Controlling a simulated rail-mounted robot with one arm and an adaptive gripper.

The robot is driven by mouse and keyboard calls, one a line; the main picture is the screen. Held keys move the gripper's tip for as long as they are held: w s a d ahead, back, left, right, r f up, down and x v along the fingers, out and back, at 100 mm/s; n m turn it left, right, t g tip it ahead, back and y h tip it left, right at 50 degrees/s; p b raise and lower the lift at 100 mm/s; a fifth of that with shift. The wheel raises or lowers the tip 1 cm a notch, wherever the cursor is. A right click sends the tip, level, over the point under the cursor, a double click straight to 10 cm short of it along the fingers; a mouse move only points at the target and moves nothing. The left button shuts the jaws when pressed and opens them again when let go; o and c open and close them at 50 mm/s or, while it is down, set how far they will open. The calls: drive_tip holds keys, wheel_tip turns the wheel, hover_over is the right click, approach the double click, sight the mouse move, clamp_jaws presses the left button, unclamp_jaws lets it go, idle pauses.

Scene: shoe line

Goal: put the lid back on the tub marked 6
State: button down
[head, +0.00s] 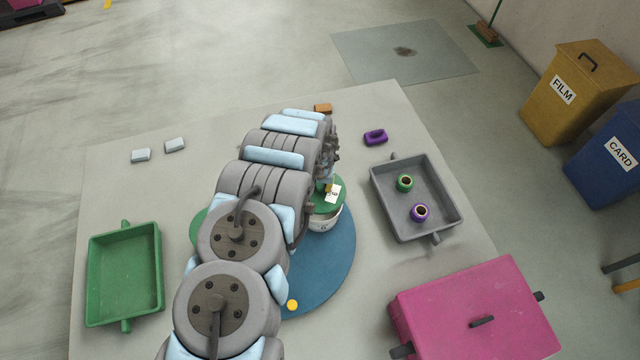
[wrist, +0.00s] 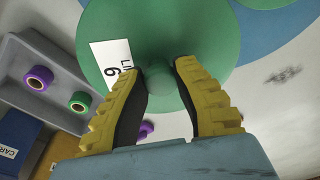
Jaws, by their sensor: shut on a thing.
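The green lid (wrist: 110,35) has a white label reading "LI" and 6, partly cut off by my gripper. My gripper (wrist: 163,70) is shut on the lid's round green knob (wrist: 156,84). In the head view the lid (head: 323,208) is over a white tub (head: 325,224) on the blue round mat (head: 335,262). The tub's front shows a small mark, too small to read surely. I cannot tell whether the lid touches the rim. My arm hides part of the mat.
A second green round thing (head: 198,222) is partly behind my arm. A grey tray (head: 385,207) with green and purple spools stands right. A green tray (head: 125,275) stands left, a pink box (head: 475,315) front right. A purple piece (head: 375,137) lies behind the grey tray.

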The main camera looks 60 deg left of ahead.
drive_tip(key=shift+f+b, duration=1.8)
drive_tip(key=shift+f, duration=1.1)
drive_tip(key=shift+s+f, duration=0.1)
drive_tip(key=shift+f, duration=0.25)
drive_tip(key=shift+d+r+p, duration=0.1)
drive_tip(key=shift+p, duration=0.2)
idle(0.9)
drive_tip(key=shift+c, duration=1.7)
unclamp_jaws()
drive_tip(key=shift+r+p, duration=2.35)
drive_tip(key=shift+r, duration=1)
